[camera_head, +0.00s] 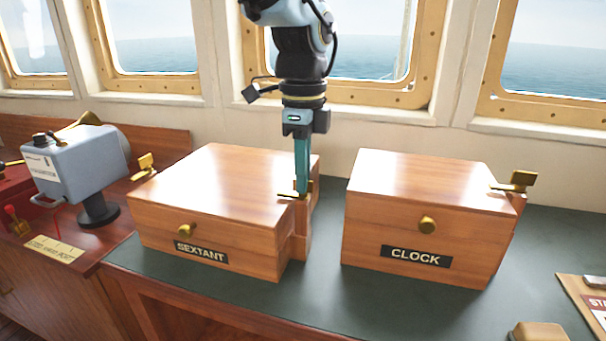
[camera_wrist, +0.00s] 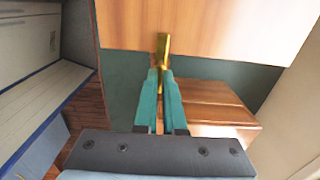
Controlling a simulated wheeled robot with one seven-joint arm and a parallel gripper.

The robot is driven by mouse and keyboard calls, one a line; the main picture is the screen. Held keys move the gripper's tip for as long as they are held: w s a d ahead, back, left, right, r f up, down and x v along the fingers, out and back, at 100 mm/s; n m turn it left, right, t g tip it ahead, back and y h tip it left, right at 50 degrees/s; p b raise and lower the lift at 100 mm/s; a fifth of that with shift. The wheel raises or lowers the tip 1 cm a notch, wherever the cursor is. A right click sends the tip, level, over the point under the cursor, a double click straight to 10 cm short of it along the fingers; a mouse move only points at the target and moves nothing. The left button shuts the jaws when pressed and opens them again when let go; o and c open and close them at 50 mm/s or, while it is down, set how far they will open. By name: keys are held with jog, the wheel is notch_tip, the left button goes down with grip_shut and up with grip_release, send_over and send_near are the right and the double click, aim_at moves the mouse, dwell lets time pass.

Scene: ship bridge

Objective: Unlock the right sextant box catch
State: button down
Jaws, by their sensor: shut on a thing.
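The sextant box (camera_head: 215,182) is a closed wooden box with a brass knob and a SEXTANT label, standing on the green counter. Its right catch (camera_head: 291,195) is brass and sits at the top of the box's right side. My gripper (camera_head: 302,190) points down from above at that side, with its teal fingers shut on the right catch. In the wrist view, the fingertips of my gripper (camera_wrist: 160,75) close around the brass catch (camera_wrist: 162,48), which sticks out beyond them. The left catch (camera_head: 146,163) stands up at the box's left side. The fingers hide part of the right catch.
The clock box (camera_head: 425,220) stands to the right, with a brass catch (camera_head: 515,182) on its right side. A narrow gap of green counter (camera_head: 325,275) separates the boxes. A grey-blue instrument (camera_head: 75,165) stands at the left, and windows line the back wall.

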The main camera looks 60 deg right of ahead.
jog(key=shift+n, duration=0.3)
jog(key=n+p, duration=0.1)
jog(key=n, duration=0.3)
jog(key=n+p, duration=0.1)
jog(key=n, duration=0.3)
jog(key=shift+n, duration=0.4)
jog(key=n, duration=0.4)
jog(key=shift+p, duration=0.35)
jog(key=shift+n, duration=2.3)
jog(key=c, duration=1)
grip_release()
